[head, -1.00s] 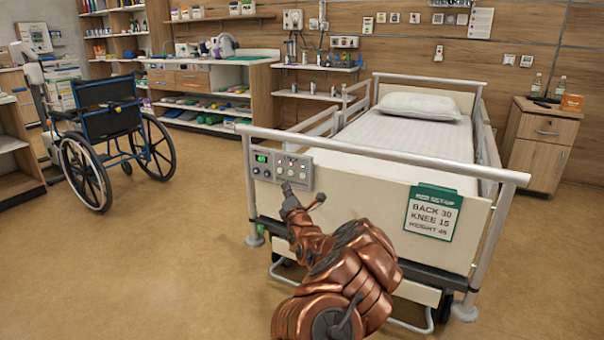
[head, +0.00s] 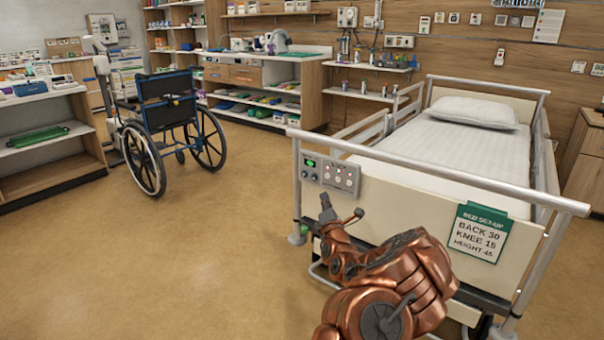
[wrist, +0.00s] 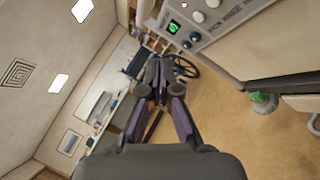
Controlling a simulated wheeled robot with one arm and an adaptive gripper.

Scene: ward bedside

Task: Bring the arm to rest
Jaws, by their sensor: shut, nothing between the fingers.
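My arm (head: 385,290) is copper-coloured and reaches up from the bottom of the head view towards the foot of the bed. My gripper (head: 325,203) is at its end, just below the bed's control panel (head: 328,174) in the picture. In the wrist view my gripper (wrist: 158,72) has its dark fingers brought together with nothing between them. The control panel also shows at the top of the wrist view (wrist: 214,22), with a lit green display. No contact between gripper and panel is visible.
The bed (head: 400,215) fills the right side, with a green-topped set-up card (head: 480,232) on its footboard. A wheelchair (head: 165,125) stands at the left beside low shelves (head: 45,150). The floor (head: 190,260) at the front left is clear.

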